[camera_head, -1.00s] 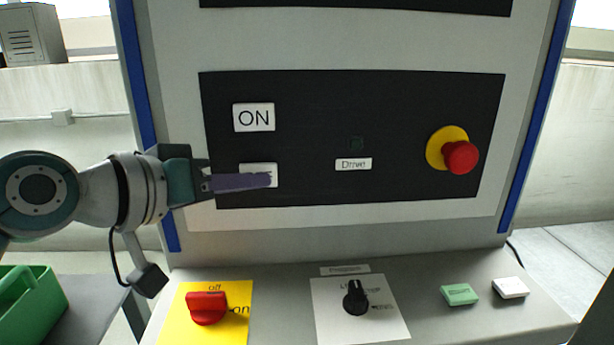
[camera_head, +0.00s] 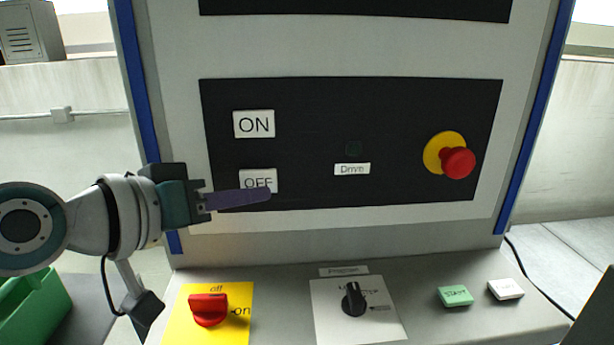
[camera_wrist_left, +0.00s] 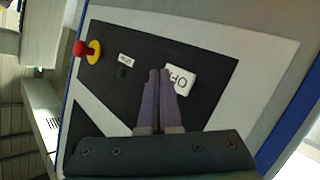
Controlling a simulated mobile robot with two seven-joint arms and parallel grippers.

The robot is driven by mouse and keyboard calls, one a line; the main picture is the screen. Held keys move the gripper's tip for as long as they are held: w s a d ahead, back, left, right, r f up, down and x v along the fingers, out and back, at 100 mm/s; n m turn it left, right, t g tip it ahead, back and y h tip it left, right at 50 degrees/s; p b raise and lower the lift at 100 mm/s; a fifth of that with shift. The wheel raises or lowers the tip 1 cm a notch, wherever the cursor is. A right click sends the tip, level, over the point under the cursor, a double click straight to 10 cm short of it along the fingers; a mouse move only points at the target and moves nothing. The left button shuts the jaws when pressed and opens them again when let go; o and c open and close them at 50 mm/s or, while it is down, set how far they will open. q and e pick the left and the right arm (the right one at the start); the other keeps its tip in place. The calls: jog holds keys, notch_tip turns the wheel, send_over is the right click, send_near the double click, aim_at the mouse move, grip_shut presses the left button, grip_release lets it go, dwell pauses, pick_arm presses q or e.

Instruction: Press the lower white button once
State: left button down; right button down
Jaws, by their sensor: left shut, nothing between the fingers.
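The lower white button (camera_head: 258,181), marked OFF, sits on the black panel (camera_head: 300,110) below the white ON button (camera_head: 253,124). My left gripper (camera_head: 268,192) is shut and empty. In the head view its purple fingertips overlap the lower edge of the OFF button. In the left wrist view the shut fingers (camera_wrist_left: 159,75) point at the panel, with their tips beside the OFF button (camera_wrist_left: 181,79) and covering a little of its edge. I cannot tell whether they touch it. My right gripper is not in view.
A red emergency knob (camera_head: 457,163) on a yellow ring stands out at the panel's right. Below, the sloped console holds a red switch (camera_head: 208,309), a black dial (camera_head: 354,299), a green START button (camera_head: 455,296) and a white button (camera_head: 505,289). A green box (camera_head: 40,310) is at lower left.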

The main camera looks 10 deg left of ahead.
pick_arm(q)
jog(key=shift+s+d+p, duration=0.2)
jog(key=shift+s+p, duration=0.15)
jog(key=shift+s, duration=0.35)
jog(key=shift+s+d+p, duration=0.2)
jog(key=shift+s+p, duration=0.2)
jog(key=shift+s, duration=0.3)
jog(key=shift+s+d+p, duration=0.2)
jog(key=shift+s+p, duration=0.15)
jog(key=shift+s, duration=0.35)
